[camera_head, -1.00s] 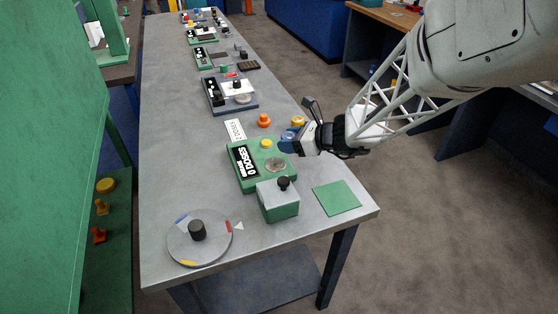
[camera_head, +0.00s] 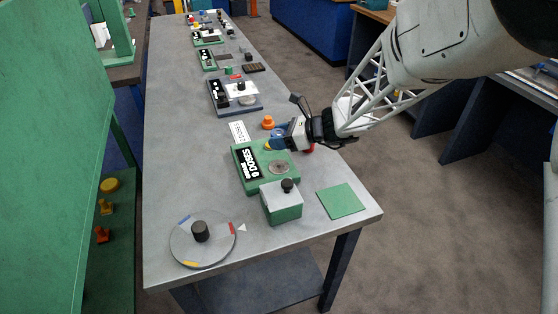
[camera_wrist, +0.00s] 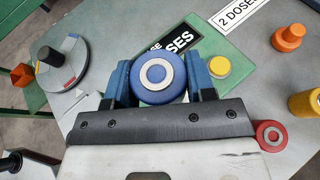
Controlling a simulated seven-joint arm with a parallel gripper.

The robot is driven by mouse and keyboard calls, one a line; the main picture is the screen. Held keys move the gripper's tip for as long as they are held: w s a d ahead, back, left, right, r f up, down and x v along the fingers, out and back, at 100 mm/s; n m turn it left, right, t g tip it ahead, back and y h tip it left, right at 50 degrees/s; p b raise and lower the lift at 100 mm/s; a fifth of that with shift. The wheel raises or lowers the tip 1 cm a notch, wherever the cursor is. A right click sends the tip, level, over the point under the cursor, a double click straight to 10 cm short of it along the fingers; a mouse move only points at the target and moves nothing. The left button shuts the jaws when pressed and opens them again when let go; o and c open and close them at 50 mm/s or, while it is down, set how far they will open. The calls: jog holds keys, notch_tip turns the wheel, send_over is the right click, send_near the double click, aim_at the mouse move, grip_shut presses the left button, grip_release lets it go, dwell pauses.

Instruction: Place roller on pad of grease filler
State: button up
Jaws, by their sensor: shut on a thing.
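A blue roller (camera_wrist: 158,75) with a pale ring on its end is held between the two blue fingers of my gripper (camera_wrist: 158,84) in the wrist view. In the head view my gripper (camera_head: 279,143) is over the far right part of the green grease filler (camera_head: 247,181). The filler has a "0 DOSES" display (camera_head: 249,165), a round grey pad (camera_head: 279,168) and a yellow button (camera_wrist: 219,67). The pad shows bare in the head view, nearer the camera than my gripper. In the wrist view the pad is hidden.
An orange roller (camera_head: 268,122) and a red roller (camera_head: 309,148) stand near my gripper; a yellow one (camera_wrist: 305,103) shows in the wrist view. A green box with a black knob (camera_head: 283,203), a green square (camera_head: 341,201) and a round dial (camera_head: 203,252) are nearer the camera.

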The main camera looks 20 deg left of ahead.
send_over(280, 166)
jog(key=shift+s+a+f, duration=0.1)
jog(key=shift+f, duration=2.05)
jog(key=shift+f, duration=0.1)
jog(key=shift+f, duration=1.8)
jog(key=shift+f, duration=0.1)
jog(key=o, duration=1.1)
jog(key=shift+v, duration=6.05)
